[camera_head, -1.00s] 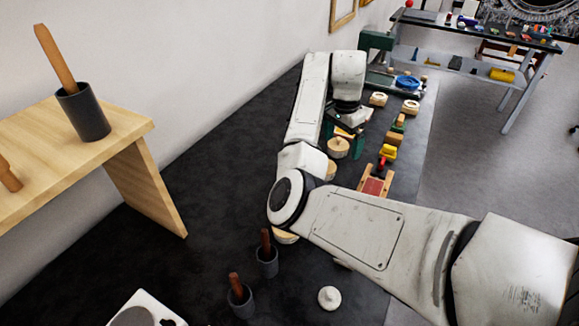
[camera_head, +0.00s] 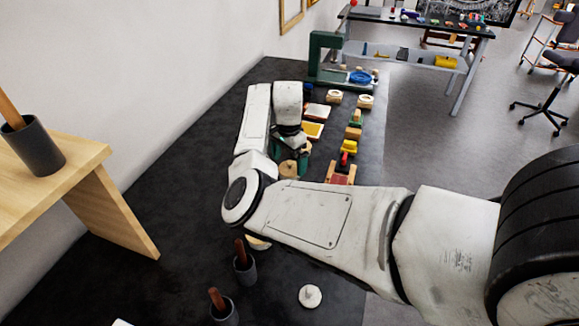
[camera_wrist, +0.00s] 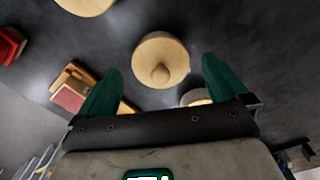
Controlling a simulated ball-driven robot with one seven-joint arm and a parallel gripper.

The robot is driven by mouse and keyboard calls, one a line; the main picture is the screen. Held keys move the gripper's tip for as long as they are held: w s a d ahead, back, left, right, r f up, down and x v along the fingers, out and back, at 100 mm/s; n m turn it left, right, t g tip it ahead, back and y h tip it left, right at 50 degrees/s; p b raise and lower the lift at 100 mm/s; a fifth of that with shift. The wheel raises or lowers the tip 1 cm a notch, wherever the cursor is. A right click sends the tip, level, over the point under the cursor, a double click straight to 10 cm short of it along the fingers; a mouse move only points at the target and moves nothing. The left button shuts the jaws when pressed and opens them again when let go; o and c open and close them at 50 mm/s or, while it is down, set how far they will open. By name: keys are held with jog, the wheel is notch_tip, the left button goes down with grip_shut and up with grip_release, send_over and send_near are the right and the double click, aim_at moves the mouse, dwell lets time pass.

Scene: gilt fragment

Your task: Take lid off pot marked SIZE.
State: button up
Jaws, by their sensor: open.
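A round pale wooden lid with a small knob (camera_wrist: 160,60) is centred in the wrist view, just beyond and between my fingertips. My gripper (camera_wrist: 160,80) has its green fingers spread, with nothing held between them. In the head view my gripper (camera_head: 291,158) is low over the dark bench, beside a round wooden lidded pot (camera_head: 289,169) that it partly hides. Another round wooden top (camera_wrist: 88,3) is cut off at the wrist view's upper edge. A third (camera_wrist: 193,97) is partly hidden behind my gripper. No SIZE marking is legible.
A wooden tray with a red inset (camera_head: 341,173), a yellow block (camera_head: 349,147) and other small items line the bench's right side. Two dark cups with brown handles (camera_head: 245,268) (camera_head: 222,308) and a white knobbed lid (camera_head: 310,296) are nearer. A wooden shelf (camera_head: 80,160) stands left.

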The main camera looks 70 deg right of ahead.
jog(key=shift+f, duration=0.9)
jog(key=c, duration=1)
